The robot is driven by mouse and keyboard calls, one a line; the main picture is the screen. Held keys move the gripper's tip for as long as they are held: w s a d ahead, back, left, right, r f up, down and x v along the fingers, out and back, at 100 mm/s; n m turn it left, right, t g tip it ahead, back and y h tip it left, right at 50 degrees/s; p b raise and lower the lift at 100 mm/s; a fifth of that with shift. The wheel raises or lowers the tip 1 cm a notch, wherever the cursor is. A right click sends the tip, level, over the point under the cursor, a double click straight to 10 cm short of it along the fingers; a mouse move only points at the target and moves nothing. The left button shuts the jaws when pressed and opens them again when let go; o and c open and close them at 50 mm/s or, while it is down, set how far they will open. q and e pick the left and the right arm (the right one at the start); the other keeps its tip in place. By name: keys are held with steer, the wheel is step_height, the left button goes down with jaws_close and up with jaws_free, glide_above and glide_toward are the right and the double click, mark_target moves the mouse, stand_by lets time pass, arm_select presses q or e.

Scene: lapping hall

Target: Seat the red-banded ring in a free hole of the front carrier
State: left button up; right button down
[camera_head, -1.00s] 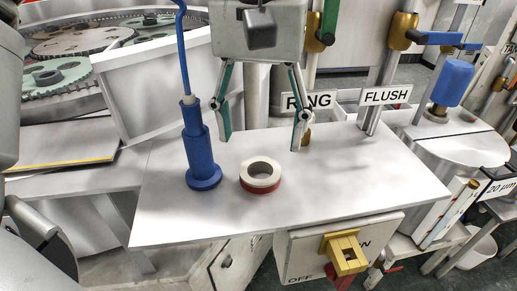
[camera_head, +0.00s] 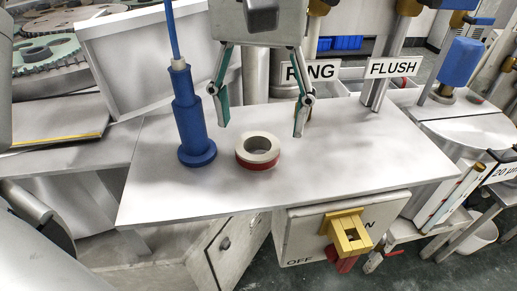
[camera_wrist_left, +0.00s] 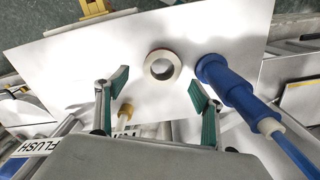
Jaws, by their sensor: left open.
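The red-banded ring (camera_head: 257,151) lies flat on the white table, white on top with a red band round its lower side. My left gripper (camera_head: 260,118) is open above and behind the ring, with its two green-padded fingers apart and nothing between them. In the left wrist view the ring (camera_wrist_left: 162,66) lies beyond the fingertips, roughly between the two fingers (camera_wrist_left: 158,88). Geared carriers (camera_head: 50,65) show at the upper left, partly cut off by the frame; I cannot make out a free hole. My right gripper is not in view.
A blue tool with a cable (camera_head: 190,120) stands upright just left of the ring. A sign reading RING and a FLUSH sign (camera_head: 394,67) stand at the table's back. A yellow-handled switch box (camera_head: 345,230) is at the front. The table's right part (camera_head: 380,165) is clear.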

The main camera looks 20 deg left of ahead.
mark_target(258, 136)
arm_select(q)
steer(key=f, duration=0.2)
steer(key=f+b, duration=0.1)
steer(key=f, duration=0.1)
steer(key=shift+s+a, duration=0.2)
steer(key=shift+s, duration=0.05)
steer(key=shift+f, duration=0.35)
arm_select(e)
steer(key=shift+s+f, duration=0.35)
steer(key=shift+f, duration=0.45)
arm_select(q)
steer(key=c, duration=1.5)
steer(key=shift+r, duration=0.2)
